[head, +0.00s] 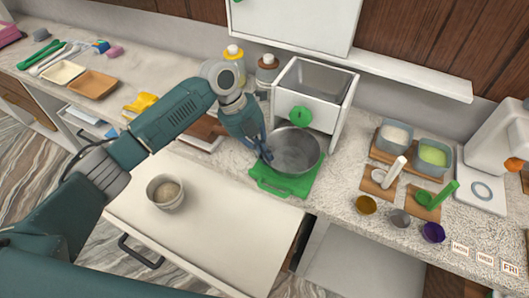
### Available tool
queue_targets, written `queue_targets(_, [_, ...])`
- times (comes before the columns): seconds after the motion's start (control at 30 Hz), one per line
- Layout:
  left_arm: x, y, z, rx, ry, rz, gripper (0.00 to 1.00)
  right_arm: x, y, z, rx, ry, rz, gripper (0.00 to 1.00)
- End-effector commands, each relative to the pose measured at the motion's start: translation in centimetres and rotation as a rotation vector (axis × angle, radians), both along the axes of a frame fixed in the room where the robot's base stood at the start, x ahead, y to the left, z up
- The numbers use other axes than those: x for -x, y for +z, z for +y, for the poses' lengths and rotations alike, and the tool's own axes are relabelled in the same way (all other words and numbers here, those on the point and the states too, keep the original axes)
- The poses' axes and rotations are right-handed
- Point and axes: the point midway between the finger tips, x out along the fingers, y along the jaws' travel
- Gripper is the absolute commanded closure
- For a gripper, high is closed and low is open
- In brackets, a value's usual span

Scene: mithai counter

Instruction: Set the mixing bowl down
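The mixing bowl (298,152) is a round grey metal bowl, upright and apparently empty. It is at the green board (268,184) on the counter, below the white box with a green knob; whether its base touches the board is hidden. My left gripper (264,154) comes down from above at the bowl's left rim. Its dark fingers appear closed on that rim, with one finger showing inside the bowl. My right gripper is not in view.
A white box (341,128) with a green knob stands close behind the bowl. Tubs (432,154), small cups and a white appliance (483,190) are at right. A small bowl (165,192) sits on the pale surface at front left. Trays (93,85) lie far left.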

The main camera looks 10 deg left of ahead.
Motion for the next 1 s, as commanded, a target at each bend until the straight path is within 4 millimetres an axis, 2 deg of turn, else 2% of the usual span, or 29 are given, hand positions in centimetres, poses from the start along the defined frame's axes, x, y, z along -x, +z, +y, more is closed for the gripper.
queue_targets(0.03, [0.0,-0.1,0.0,0.0,0.0,0.0,0.93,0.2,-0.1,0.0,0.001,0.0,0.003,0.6])
queue_targets(0.1, [0.0,-0.1,0.0,0.0,0.0,0.0,0.79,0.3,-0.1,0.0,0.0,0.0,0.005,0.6])
queue_targets(0.13, [0.0,-0.1,0.0,0.0,0.0,0.0,0.76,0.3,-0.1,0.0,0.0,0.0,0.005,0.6])
queue_targets(0.37, [0.0,0.0,0.0,0.0,0.001,0.0,0.76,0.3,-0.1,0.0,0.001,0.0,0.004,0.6])
queue_targets(0.53, [-0.1,0.7,0.4,0.001,0.003,-0.003,0.76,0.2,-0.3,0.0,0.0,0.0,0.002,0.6])
queue_targets(0.67, [-0.2,2.7,1.2,0.001,0.0,-0.005,0.76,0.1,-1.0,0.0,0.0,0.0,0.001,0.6])
queue_targets(1.0, [-0.3,9.1,3.9,0.002,0.003,-0.003,0.76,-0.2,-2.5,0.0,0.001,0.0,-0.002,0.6])
